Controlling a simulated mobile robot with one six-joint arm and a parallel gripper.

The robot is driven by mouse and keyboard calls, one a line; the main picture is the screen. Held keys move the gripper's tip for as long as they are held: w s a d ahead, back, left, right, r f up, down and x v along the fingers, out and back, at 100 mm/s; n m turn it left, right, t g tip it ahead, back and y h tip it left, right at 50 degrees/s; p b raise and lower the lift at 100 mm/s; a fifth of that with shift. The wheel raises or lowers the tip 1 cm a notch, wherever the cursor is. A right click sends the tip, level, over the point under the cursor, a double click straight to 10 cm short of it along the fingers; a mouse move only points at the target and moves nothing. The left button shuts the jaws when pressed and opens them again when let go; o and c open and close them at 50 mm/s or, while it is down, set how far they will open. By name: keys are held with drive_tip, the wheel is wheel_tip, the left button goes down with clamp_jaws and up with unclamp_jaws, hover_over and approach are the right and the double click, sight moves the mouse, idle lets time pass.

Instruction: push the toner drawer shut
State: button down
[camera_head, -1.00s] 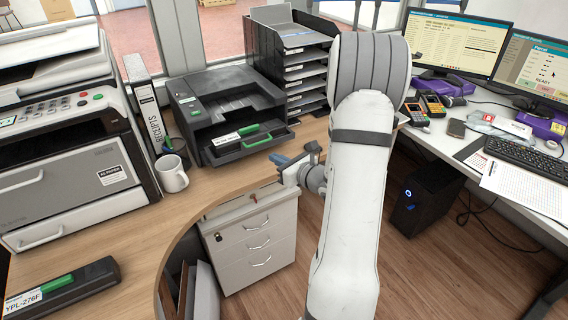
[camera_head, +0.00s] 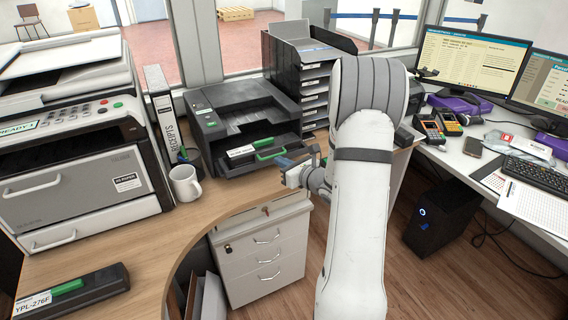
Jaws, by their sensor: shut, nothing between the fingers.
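The black printer (camera_head: 238,104) stands on the wooden counter. Its toner drawer (camera_head: 238,168) sticks out at the front. A cartridge with a white label and a green handle (camera_head: 270,154) lies in the drawer. My gripper (camera_head: 279,163) is shut and empty, just in front of the right half of the drawer front. Its fingertips overlap the drawer's edge in the picture; I cannot tell whether they touch it. My white arm reaches in from the bottom right.
A white mug (camera_head: 185,183) and a receipts binder (camera_head: 166,117) stand left of the printer. A black letter tray stack (camera_head: 300,75) is behind it at the right. A large copier (camera_head: 75,170) fills the left. Another cartridge (camera_head: 75,290) lies at front left.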

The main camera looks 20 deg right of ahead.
drive_tip(key=shift+w, duration=0.15)
drive_tip(key=shift+w+a+b, duration=0.15)
drive_tip(key=shift+w+b, duration=0.4)
drive_tip(key=shift+w, duration=3.1)
drive_tip(key=shift+w+a+b, duration=0.1)
drive_tip(key=shift+w+b, duration=0.45)
drive_tip(key=shift+w, duration=3.1)
drive_tip(key=s+b, duration=0.3)
drive_tip(key=s, duration=0.9)
drive_tip(key=shift+d, duration=0.25)
drive_tip(key=shift+s, duration=0.1)
drive_tip(key=s+a+r+n+g+y+p, duration=0.3)
drive_tip(key=s+a+r+n+g, duration=0.2)
drive_tip(key=s+a+n, duration=0.4)
drive_tip(key=s+a+r+n+g+y+p, duration=0.2)
drive_tip(key=s+a+r+n+g, duration=0.3)
drive_tip(key=a+n, duration=0.5)
drive_tip(key=s+d+r+n+g+h+p, duration=0.1)
drive_tip(key=s+r+n+h+p, duration=0.1)
drive_tip(key=s+n, duration=0.5)
drive_tip(key=s+d+r+n+g+h+p, duration=0.1)
drive_tip(key=s+r+n+g+h+p, duration=0.1)
drive_tip(key=s+n+h+p, duration=0.2)
drive_tip(key=s+n+h, duration=0.3)
drive_tip(key=s, duration=0.4)
drive_tip(key=shift+s+d+r, duration=0.2)
drive_tip(key=shift+s+d, duration=0.1)
